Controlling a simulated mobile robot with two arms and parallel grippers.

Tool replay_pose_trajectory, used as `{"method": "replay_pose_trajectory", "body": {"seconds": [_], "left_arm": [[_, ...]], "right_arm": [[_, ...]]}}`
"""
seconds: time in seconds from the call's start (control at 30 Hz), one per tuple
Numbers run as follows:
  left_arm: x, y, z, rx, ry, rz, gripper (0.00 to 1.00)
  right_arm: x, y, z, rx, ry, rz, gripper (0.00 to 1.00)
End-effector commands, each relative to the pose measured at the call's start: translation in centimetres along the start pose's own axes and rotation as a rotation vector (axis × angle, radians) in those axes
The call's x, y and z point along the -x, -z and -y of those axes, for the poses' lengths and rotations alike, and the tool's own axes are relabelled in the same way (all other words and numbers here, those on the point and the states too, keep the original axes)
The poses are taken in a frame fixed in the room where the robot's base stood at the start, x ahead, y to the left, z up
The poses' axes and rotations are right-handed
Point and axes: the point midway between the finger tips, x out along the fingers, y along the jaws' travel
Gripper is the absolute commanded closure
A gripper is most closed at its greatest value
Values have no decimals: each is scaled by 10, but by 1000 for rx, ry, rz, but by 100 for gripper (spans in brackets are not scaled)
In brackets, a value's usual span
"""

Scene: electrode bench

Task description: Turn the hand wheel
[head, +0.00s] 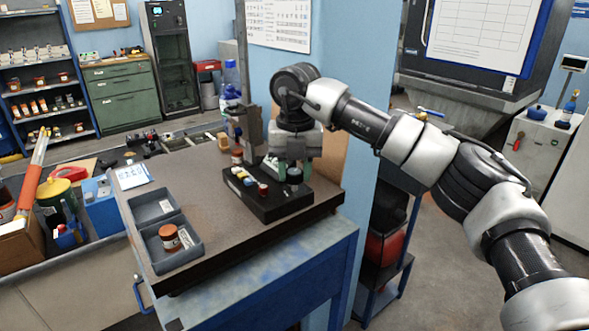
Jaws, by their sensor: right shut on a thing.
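A dark round knob (294,176), which looks like the hand wheel, stands at the right end of a black block (272,205) on the bench. My right gripper (294,168) comes down over it from above, pointing straight down. The gripper body hides the area right behind the knob. Small yellow, white and red pieces stand in a row on the block, left of the knob. My left gripper is not in view.
A grey two-part tray (182,262) with a brown jar (169,237) lies at the bench's left front. A grey post (250,130) rises behind the block. The brown bench top (220,235) is bare between tray and block. Bottles and boxes crowd the left counter.

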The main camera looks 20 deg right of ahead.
Motion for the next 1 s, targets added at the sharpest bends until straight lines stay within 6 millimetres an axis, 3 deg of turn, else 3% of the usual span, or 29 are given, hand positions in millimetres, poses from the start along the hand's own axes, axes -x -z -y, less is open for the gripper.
{"method": "replay_pose_trajectory", "body": {"seconds": [0.17, 0.2, 0.33, 0.7, 1.0], "left_arm": [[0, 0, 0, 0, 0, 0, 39], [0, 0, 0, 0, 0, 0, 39], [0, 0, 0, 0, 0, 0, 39], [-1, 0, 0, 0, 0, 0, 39], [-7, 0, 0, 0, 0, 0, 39]], "right_arm": [[1, 0, 0, 1, -2, 1, 87], [1, 0, 0, 1, -2, 1, 59], [0, 0, 0, 2, -1, 1, 39], [5, 0, 0, 1, -2, 1, 38], [59, 0, -1, 2, -3, 4, 38]]}}
